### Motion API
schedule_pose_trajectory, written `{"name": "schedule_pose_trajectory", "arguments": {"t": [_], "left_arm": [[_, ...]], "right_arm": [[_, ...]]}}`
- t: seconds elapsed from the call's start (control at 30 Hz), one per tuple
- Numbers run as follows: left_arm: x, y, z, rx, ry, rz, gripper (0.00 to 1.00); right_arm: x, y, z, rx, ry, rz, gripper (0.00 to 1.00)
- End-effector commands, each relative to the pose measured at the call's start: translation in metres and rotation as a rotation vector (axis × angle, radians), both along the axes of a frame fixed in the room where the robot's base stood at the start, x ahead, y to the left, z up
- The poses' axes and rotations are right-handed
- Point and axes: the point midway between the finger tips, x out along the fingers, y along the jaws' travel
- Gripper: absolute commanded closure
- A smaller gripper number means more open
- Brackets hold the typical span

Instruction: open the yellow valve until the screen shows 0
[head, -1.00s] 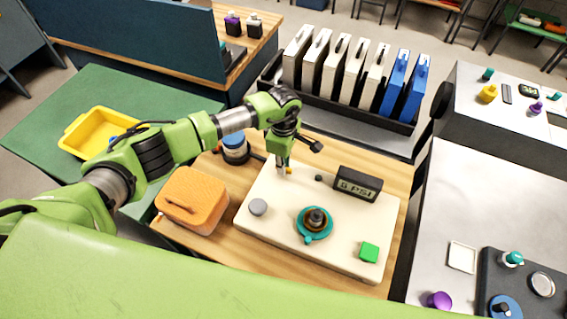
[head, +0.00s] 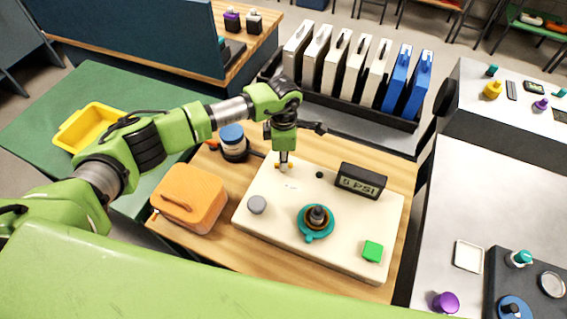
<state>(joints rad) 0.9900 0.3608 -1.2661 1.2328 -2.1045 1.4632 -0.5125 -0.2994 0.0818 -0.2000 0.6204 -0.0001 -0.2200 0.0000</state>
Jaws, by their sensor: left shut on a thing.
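My left gripper (head: 284,161) points down at the back left of the cream panel (head: 270,222). It is shut on the yellow valve (head: 290,166), of which only small yellow bits show at the fingertips. The black screen box (head: 361,181) stands at the panel's back right. Its screen reads a digit and PSI; the digit is small and looks like 6 or 0. My right gripper is not in view.
The panel also bears a grey knob (head: 257,204), a teal ring with a dark centre (head: 316,220) and a green button (head: 372,251). An orange case (head: 190,197) and a blue-lidded jar (head: 232,141) stand left of it. A rack of white and blue slabs (head: 352,68) stands behind.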

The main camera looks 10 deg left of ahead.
Motion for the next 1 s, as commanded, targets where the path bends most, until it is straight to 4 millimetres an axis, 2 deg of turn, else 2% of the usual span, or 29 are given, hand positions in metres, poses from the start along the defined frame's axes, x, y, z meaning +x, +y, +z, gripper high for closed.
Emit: {"name": "schedule_pose_trajectory", "arguments": {"t": [0.03,0.4,1.0], "left_arm": [[0.001,0.0,-0.003,0.001,-0.003,0.043,1.0],[0.001,0.0,-0.002,0.0,-0.002,0.395,1.0],[0.001,0.0,-0.001,-0.001,-0.001,0.906,1.0]], "right_arm": [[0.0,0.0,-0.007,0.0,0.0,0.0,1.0],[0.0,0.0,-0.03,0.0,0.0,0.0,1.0],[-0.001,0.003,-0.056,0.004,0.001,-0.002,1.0]]}}
